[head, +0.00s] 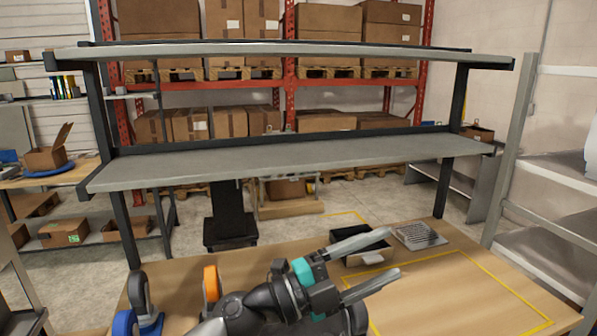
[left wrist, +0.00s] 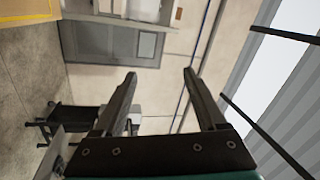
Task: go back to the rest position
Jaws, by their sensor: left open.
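My left gripper (head: 393,252) reaches in from the bottom middle of the head view, over the wooden table (head: 450,272). Its two grey fingers are spread apart with nothing between them. In the left wrist view my left gripper (left wrist: 160,72) is also open and empty, with the room tilted sideways behind it. My right gripper does not show in either view.
A black open box (head: 368,256) stands just behind the fingers, with a grey ribbed tray (head: 418,236) beside it. A grey shelf (head: 300,156) spans above the table's back.

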